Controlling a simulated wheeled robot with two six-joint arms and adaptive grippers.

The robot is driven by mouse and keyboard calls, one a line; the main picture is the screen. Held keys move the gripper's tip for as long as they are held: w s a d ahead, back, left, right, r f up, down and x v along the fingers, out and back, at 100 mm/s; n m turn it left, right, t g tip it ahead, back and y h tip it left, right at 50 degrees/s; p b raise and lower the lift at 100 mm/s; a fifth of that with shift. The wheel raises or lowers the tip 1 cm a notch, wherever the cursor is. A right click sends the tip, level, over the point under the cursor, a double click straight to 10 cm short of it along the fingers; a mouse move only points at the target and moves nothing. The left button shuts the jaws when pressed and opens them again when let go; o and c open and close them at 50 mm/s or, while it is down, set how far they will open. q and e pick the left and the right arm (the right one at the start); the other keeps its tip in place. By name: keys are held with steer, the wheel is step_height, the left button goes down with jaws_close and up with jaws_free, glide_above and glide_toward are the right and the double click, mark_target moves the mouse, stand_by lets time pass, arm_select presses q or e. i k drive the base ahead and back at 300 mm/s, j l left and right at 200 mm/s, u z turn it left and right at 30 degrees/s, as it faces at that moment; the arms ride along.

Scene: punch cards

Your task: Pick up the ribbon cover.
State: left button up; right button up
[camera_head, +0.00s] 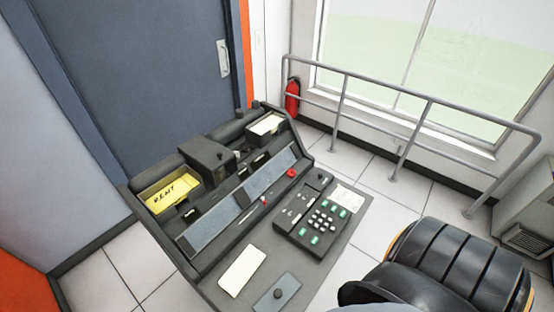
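The keypunch machine (225,258) stands in the middle of the view with a sloped dark top. A flat grey-blue plate with a dark round knob (275,291) lies on its front desk surface near the bottom edge; it may be the ribbon cover, but I cannot tell for sure. A raised dark box-shaped unit (208,157) sits at the back of the machine, between a yellow card stack marked "RENT" (171,192) and a white card stack (267,125). Neither of my grippers is in view.
A keypad unit (317,217) sits on the desk, with a blank cream card (242,271) to its left. A black padded chair (449,262) is at lower right. A grey railing (424,118) runs along the window. A red extinguisher (292,95) stands behind it.

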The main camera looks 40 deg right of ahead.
mark_target(320, 179)
steer(key=j+z, duration=0.15)
steer(key=z, duration=0.25)
steer(key=j+z, duration=0.1)
steer(key=z, duration=0.35)
steer(key=j+z, duration=0.15)
steer(key=z, duration=0.25)
